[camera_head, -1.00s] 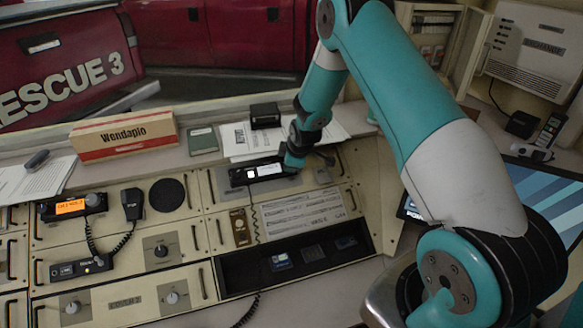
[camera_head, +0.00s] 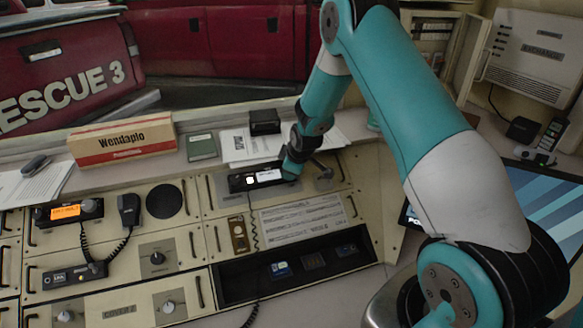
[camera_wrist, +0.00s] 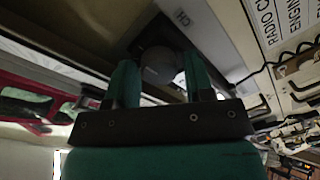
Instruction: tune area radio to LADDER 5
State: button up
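A black radio (camera_head: 258,178) with a pale, washed-out display sits on the sloped console below the ledge; I cannot read its display. My gripper (camera_head: 287,170) is at its right end and hides that part. In the wrist view my gripper's two green fingers (camera_wrist: 160,78) stand apart on either side of a round grey knob (camera_wrist: 160,65) beside a "CH" label. I cannot tell whether they press on it. A second radio (camera_head: 72,212) with a lit orange display is at the left; its text is too small to read surely.
A fist microphone (camera_head: 129,209) and a small black unit (camera_head: 75,275) with coiled cords are at the left. A Wendapio box (camera_head: 122,140), a green book (camera_head: 202,147) and papers lie on the ledge. A dark tray (camera_head: 295,264) is below the radio; a screen (camera_head: 545,200) is at the right.

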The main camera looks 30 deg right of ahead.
jog(key=b+v, duration=0.3)
jog(key=v, duration=1.4)
jog(key=shift+r+b, duration=0.2)
jog(key=shift+b, duration=0.2)
jog(key=shift+s+a, duration=0.1)
jog(key=shift+a, duration=0.05)
jog(key=s+a+r+g+y, duration=0.2)
jog(key=s+a+r, duration=0.1)
jog(key=s+a, duration=0.7)
jog(key=s+a+r+g+y, duration=0.25)
jog(key=s+a, duration=0.55)
jog(key=a, duration=0.4)
jog(key=s+a+m+g, duration=0.1)
jog(key=s+a, duration=0.1)
jog(key=s, duration=0.7)
jog(key=shift+a+r+g+y, duration=0.2)
jog(key=shift+a+g+y, duration=0.1)
jog(key=shift+g+y, duration=0.05)
